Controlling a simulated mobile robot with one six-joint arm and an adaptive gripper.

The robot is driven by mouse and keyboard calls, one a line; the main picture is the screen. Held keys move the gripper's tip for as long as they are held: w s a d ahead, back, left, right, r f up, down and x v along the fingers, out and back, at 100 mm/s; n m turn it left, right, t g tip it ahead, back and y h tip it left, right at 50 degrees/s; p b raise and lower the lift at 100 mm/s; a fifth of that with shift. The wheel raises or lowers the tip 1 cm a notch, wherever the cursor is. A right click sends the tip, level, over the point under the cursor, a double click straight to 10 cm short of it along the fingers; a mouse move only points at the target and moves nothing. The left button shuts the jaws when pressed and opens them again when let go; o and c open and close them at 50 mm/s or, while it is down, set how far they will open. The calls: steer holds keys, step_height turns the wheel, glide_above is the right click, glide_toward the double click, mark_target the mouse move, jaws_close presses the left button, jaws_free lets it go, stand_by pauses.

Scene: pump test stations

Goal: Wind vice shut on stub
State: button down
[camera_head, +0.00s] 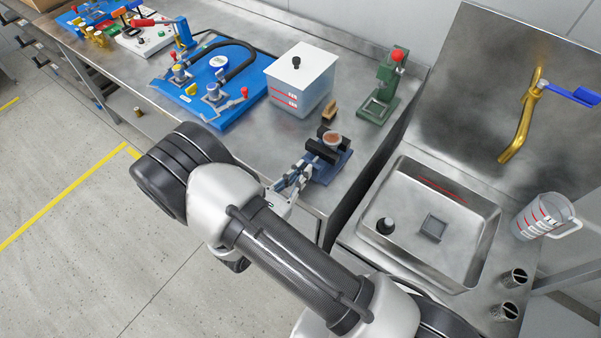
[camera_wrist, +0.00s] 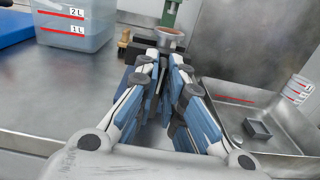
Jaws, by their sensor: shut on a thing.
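The small vice (camera_head: 321,151) stands at the front right end of the steel bench, with black jaws on a blue base. The stub, a round piece with a reddish-brown top (camera_head: 332,138), sits upright between the jaws; it also shows in the wrist view (camera_wrist: 170,32) beyond my fingertips. I cannot tell whether both jaws touch it. My gripper (camera_head: 298,176) is at the vice's front side, with its blue fingers closed in on the vice handle. The handle itself is hidden by the fingers in both views. In the wrist view, my gripper (camera_wrist: 167,80) covers most of the vice.
A blue pump board (camera_head: 212,85) lies left. A sink (camera_head: 437,215) is right, past a gap, with a jug (camera_head: 541,217) beside it.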

steer(key=shift+s+d+f+m+b, duration=0.1)
steer(key=shift+m+b, duration=0.25)
steer(key=shift+m, duration=0.55)
steer(key=shift+s+d+m+b, duration=0.1)
steer(key=shift+m+b, duration=0.25)
steer(key=shift+m, duration=0.55)
steer(key=c, duration=1.7)
jaws_free()
steer(key=v, duration=1.2)
